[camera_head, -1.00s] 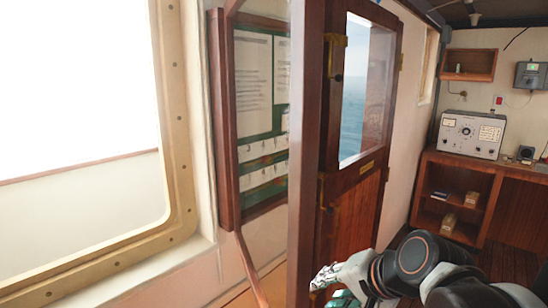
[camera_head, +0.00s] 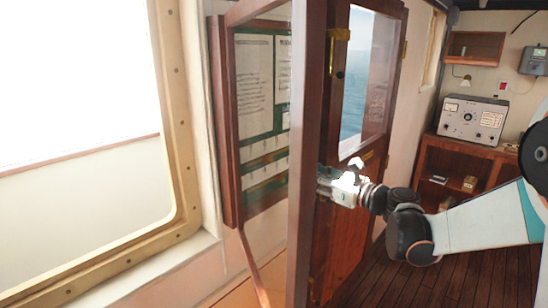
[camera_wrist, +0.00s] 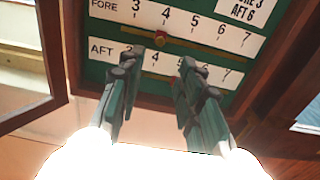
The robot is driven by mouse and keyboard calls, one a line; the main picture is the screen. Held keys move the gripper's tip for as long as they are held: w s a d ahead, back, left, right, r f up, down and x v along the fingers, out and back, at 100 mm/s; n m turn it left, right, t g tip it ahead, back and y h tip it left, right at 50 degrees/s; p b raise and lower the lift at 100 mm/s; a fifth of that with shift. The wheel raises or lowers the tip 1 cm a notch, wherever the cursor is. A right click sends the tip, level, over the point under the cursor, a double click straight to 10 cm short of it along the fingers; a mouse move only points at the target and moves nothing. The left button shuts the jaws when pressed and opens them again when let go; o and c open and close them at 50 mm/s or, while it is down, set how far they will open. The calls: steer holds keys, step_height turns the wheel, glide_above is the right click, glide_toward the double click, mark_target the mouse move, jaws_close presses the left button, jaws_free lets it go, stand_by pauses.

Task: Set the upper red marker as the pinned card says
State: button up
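In the wrist view a green board carries two white number strips, FORE (camera_wrist: 205,32) above and AFT (camera_wrist: 101,49) below, each numbered 3 to 7. The upper red marker (camera_wrist: 162,34) sits on a brass slider just under the FORE strip, near 4. A bit of red on the lower row (camera_wrist: 178,74) is mostly hidden by a finger. A pinned card (camera_wrist: 242,8) at the top right is cut off; "3" and "AFT 6" are readable. My gripper (camera_wrist: 158,60) is open and empty, its fingertips over the AFT strip, below the upper marker. It also shows in the head view (camera_head: 335,185).
In the head view the board (camera_head: 262,110) is in a wooden case whose glazed door (camera_head: 303,150) stands open, its edge close to my gripper. A wooden door (camera_head: 340,225) is behind. A window is at left; a desk with an instrument (camera_head: 472,120) is at right.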

steer(key=x, duration=1.3)
steer(key=shift+w+a, duration=0.25)
steer(key=shift+w, duration=0.05)
jaws_close()
